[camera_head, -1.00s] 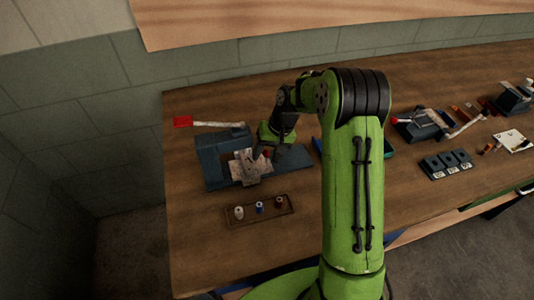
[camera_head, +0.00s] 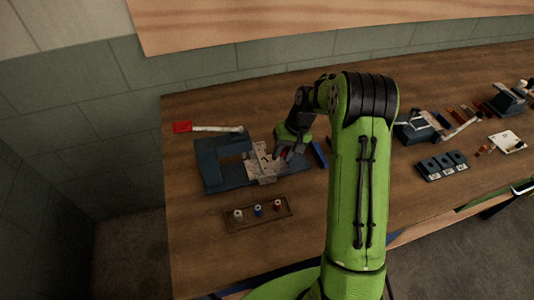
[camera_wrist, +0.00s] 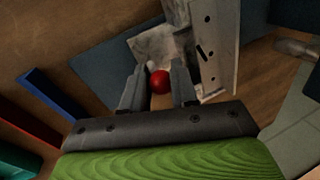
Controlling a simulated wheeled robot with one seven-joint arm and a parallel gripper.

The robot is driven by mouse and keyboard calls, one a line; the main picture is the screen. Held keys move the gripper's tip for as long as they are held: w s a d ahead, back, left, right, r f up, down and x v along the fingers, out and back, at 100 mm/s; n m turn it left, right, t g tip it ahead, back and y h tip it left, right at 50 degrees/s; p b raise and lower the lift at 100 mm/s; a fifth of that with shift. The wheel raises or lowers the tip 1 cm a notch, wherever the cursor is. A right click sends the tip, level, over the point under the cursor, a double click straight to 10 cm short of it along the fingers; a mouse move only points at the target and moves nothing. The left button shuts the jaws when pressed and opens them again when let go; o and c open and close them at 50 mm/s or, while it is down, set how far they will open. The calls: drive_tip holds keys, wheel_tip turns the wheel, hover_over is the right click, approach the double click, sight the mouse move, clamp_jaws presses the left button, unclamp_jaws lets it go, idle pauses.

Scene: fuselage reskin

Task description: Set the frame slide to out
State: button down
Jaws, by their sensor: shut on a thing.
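The frame slide, a pale grey plate (camera_head: 261,164), sits on a dark blue-grey fixture (camera_head: 208,160) at the left of the bench. The slide's plate and a lighter metal rail (camera_wrist: 214,42) show in the wrist view. A red ball knob (camera_wrist: 160,82) sits between my fingers there. My gripper (camera_wrist: 157,88) is shut on this knob. In the head view my gripper (camera_head: 285,156) is at the right side of the slide, and the knob is mostly hidden by it.
A tray (camera_head: 232,226) with several small spools lies in front of the fixture. A pale lever with a red end (camera_head: 182,127) lies behind it. A blue bar (camera_wrist: 52,92) is nearby. Another fixture (camera_head: 412,128) and a dark block (camera_head: 437,168) stand farther right.

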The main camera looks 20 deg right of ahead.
drive_tip(key=d+p, duration=0.1)
drive_tip(key=d, duration=0.6)
drive_tip(key=c, duration=0.9)
unclamp_jaws()
drive_tip(key=shift+d, duration=0.2)
drive_tip(key=shift+a, duration=0.1)
drive_tip(key=shift+r, duration=0.25)
drive_tip(key=p+v, duration=0.3)
drive_tip(key=v, duration=1.2)
drive_tip(key=shift+r+p, duration=0.2)
drive_tip(key=shift+p, duration=0.15)
